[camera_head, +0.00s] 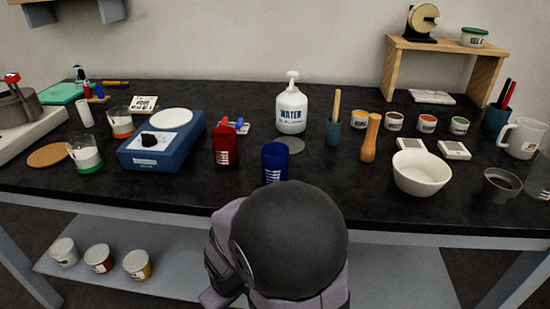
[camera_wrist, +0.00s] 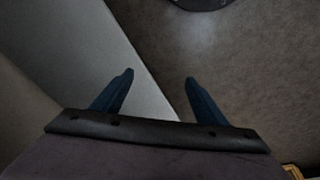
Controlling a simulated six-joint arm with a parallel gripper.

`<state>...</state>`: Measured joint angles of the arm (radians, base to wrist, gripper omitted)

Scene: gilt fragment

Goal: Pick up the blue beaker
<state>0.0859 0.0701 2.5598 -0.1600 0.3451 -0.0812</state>
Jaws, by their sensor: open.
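The blue beaker (camera_head: 275,162) stands upright on the black tabletop near the front edge, at the middle of the head view. White markings show on its front. My own arm rises just in front of the bench, and its dark round part lies just below the beaker in the picture. My gripper (camera_wrist: 160,88) shows in the wrist view with its two blue fingers apart and nothing between them. The wrist view shows a grey panel and a brown surface beyond the fingers, and no beaker. The head view does not show the fingers.
A red beaker (camera_head: 226,143) stands close on the left, beside a blue hotplate (camera_head: 162,140). A grey disc (camera_head: 290,145) lies behind the beaker, and a white water bottle (camera_head: 291,108) stands farther back. A wooden pestle (camera_head: 371,138) and white bowl (camera_head: 421,174) are on the right.

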